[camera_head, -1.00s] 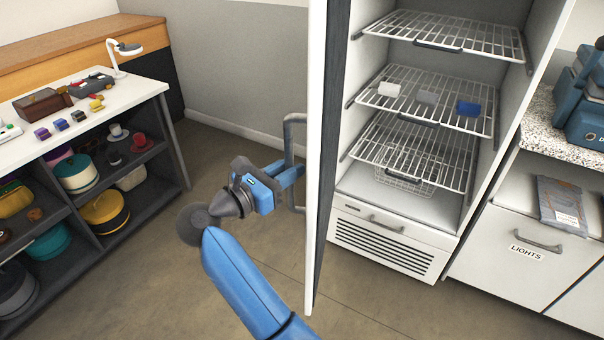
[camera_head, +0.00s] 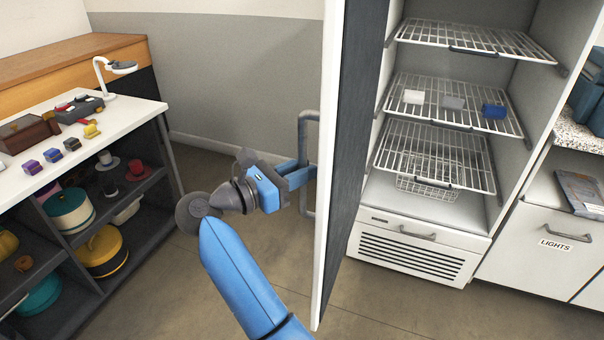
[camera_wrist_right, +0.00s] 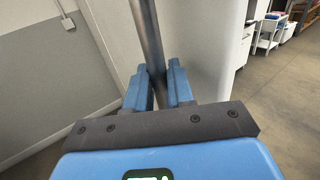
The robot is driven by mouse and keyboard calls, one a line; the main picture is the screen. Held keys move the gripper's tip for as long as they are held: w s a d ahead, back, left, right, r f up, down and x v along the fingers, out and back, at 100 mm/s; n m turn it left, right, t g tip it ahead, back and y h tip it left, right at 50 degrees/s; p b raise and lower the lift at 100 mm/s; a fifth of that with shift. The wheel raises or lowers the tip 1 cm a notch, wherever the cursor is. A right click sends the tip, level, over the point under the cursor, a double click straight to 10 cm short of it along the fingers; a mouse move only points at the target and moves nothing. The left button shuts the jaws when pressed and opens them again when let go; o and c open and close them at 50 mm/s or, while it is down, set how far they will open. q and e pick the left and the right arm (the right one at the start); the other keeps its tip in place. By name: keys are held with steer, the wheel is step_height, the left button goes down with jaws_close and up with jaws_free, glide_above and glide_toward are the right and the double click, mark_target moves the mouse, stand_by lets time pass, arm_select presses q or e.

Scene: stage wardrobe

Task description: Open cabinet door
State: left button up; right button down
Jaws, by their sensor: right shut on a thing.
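The tall cabinet's door (camera_head: 354,150) stands wide open, seen nearly edge-on in the head view. Its long grey bar handle (camera_head: 308,135) is on the outer face, on the left side. My right gripper (camera_head: 304,176) is shut on the handle. In the right wrist view the two blue fingers (camera_wrist_right: 158,90) sit on either side of the handle's grey bar (camera_wrist_right: 150,45). The open cabinet (camera_head: 540,100) shows wire shelves, with a white, a grey and a blue block (camera_head: 494,111) on the middle one. My left gripper is not in view.
A white table (camera_head: 130,112) with small items and shelves of round boxes below stands at left. A white counter unit (camera_head: 540,245) labelled LIGHTS stands right of the cabinet. Bare floor (camera_head: 185,290) lies between the table and the door.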

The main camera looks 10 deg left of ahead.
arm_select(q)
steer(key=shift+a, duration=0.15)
arm_select(e)
steer(key=shift+w+r, duration=0.2)
steer(key=shift+r, duration=0.2)
steer(key=shift+d, duration=0.15)
steer(key=c, duration=1.3)
jaws_free()
steer(key=shift+o, duration=1)
steer(key=shift+w+d+f, duration=0.1)
steer(key=shift+w+f, duration=0.05)
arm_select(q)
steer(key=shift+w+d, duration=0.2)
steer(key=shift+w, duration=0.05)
arm_select(e)
steer(key=shift+f, duration=0.15)
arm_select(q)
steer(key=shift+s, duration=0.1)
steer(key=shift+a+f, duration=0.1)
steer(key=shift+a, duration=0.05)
arm_select(e)
steer(key=shift+f, duration=0.1)
